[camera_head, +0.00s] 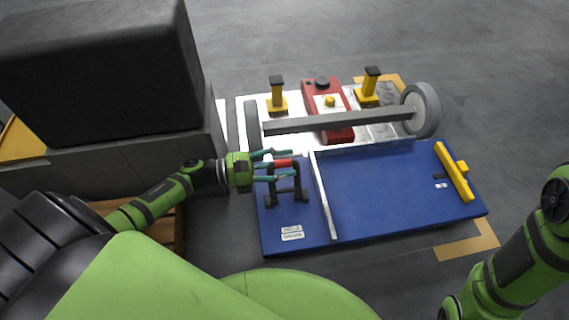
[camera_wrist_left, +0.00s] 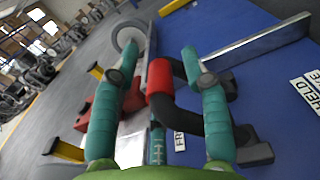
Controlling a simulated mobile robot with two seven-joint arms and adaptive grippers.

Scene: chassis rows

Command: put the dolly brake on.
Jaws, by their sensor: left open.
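The dolly brake appears to be a black bent lever (camera_head: 271,186) with a red grip (camera_head: 284,162), standing on the blue dolly deck (camera_head: 385,195) near its left end. My left gripper (camera_head: 289,164) is open, with its teal fingers on either side of the red grip. In the left wrist view the red grip (camera_wrist_left: 159,77) lies between the spread fingers (camera_wrist_left: 160,60), and the black lever (camera_wrist_left: 182,127) bends off to the right. I cannot tell whether the fingers touch it. A HELD label (camera_wrist_left: 309,90) and a partly hidden FREE label (camera_wrist_left: 179,141) are on the deck.
A metal strip (camera_head: 323,198) crosses the deck right of the lever. An axle bar (camera_head: 350,120) with a wheel (camera_head: 424,108), a red box (camera_head: 338,134) and yellow posts (camera_head: 369,88) stand behind. A large dark block (camera_head: 100,75) is at left. Grey floor is clear at right.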

